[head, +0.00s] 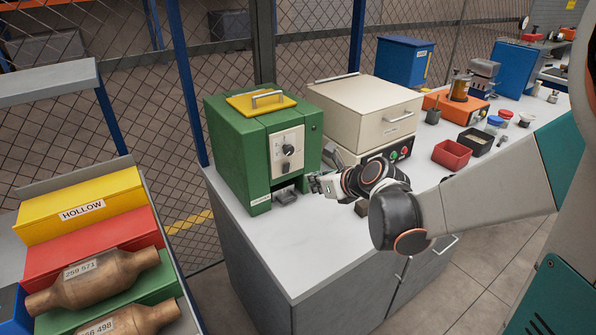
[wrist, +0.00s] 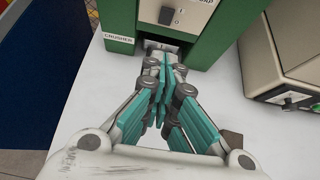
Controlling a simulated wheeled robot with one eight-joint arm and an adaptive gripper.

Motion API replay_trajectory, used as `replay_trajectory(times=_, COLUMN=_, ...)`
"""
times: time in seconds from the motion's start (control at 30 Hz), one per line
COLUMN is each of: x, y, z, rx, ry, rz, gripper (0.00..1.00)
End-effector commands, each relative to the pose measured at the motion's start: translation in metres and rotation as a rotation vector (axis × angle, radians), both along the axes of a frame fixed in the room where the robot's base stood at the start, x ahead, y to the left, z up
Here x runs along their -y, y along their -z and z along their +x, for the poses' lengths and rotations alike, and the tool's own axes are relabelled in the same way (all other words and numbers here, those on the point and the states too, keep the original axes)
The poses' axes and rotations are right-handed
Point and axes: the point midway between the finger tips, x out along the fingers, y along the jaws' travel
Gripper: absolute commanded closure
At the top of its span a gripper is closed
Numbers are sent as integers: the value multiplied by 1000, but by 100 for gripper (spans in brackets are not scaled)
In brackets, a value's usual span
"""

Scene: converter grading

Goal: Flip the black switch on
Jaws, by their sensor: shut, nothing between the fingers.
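The green crusher (head: 235,160) stands on the grey bench, with a pale control panel on its front. A black switch (head: 286,167) sits low on that panel, below a dark round knob (head: 288,150). In the wrist view the black switch (wrist: 166,15) shows near the top edge, beside small printed marks; its position is hard to tell. My gripper (head: 314,184) is shut and empty, in front of the crusher, lower than the switch and to its right in the head view. In the wrist view its fingertips (wrist: 160,68) are together below the switch, apart from it.
A cream oven-like box (head: 365,110) with red and green buttons stands right of the crusher. A small grey tray (head: 286,196) lies at the crusher's lower opening. A red bin (head: 451,154) is further right. The bench front is mostly clear.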

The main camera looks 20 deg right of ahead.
Motion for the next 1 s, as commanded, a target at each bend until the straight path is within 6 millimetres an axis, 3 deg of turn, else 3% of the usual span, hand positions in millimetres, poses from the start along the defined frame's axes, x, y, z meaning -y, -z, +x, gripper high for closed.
replay_trajectory(times=0.33, x=-19, y=41, z=55, rx=1, ry=-2, rz=-2, gripper=100)
replay_trajectory(times=0.5, x=-26, y=33, z=77, rx=1, ry=-2, rz=-2, gripper=100)
replay_trajectory(times=0.7, x=-29, y=29, z=89, rx=0, ry=-1, rz=-1, gripper=100)
replay_trajectory(times=1.0, x=-29, y=28, z=90, rx=0, ry=-1, rz=-1, gripper=100)
